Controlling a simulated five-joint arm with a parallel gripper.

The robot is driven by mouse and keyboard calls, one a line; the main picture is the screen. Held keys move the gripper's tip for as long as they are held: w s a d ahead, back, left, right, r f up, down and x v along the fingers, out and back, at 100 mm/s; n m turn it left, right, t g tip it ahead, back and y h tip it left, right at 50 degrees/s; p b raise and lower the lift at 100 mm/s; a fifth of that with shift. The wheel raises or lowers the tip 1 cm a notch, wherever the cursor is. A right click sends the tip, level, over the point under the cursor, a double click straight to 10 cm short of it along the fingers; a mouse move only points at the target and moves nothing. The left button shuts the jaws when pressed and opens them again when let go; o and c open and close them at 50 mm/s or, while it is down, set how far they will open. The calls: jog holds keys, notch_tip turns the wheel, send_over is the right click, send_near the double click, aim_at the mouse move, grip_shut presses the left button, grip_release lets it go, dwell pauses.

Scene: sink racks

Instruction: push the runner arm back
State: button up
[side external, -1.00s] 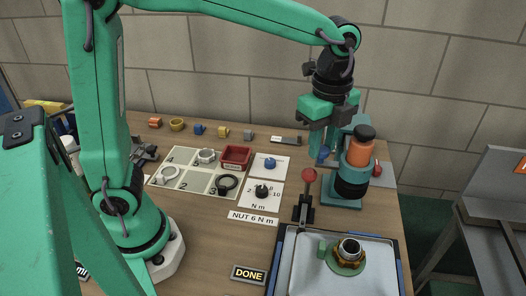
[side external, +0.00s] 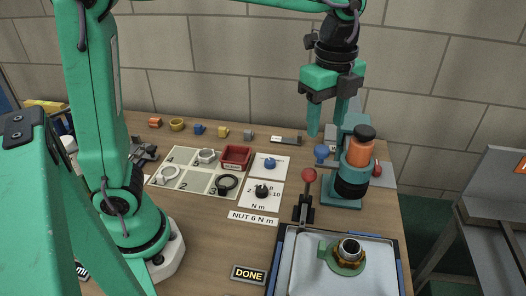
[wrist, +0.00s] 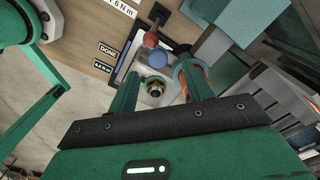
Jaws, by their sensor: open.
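The runner arm is a teal stand (side external: 341,203) with an orange and black nut runner (side external: 360,152) upright on it, right of the table's middle. A blue ball knob (side external: 320,151) sits at its left side; it also shows in the wrist view (wrist: 180,57). My gripper (side external: 327,125) is open and empty, its fingers pointing down above the blue knob and beside the runner. In the wrist view, my gripper's fingers (wrist: 160,72) are spread apart with nothing between them. The right finger is partly hidden behind the runner in the side view.
A red-knobbed lever (side external: 308,178) stands in front of the runner. A pale tray (side external: 310,262) holds a brass-coloured fitting (side external: 348,252). Labelled plates with a blue dial (side external: 270,163) and black dial (side external: 262,191) lie left, beside a red bin (side external: 236,156).

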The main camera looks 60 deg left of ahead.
jog(key=shift+r, duration=1.35)
jog(key=shift+a, duration=0.15)
jog(key=s+a+f+n+t, duration=0.2)
jog(key=s+a+n, duration=0.4)
jog(key=n, duration=0.3)
jog(key=s+a+f+n+t, duration=0.3)
jog(key=s+a+f+n, duration=0.1)
jog(key=s+a+n, duration=0.3)
jog(key=shift+s+a+f+n+t, duration=0.2)
jog(key=shift+s+f+n+t, duration=0.1)
jog(key=shift+s+n, duration=0.6)
jog(key=shift+w, duration=0.1)
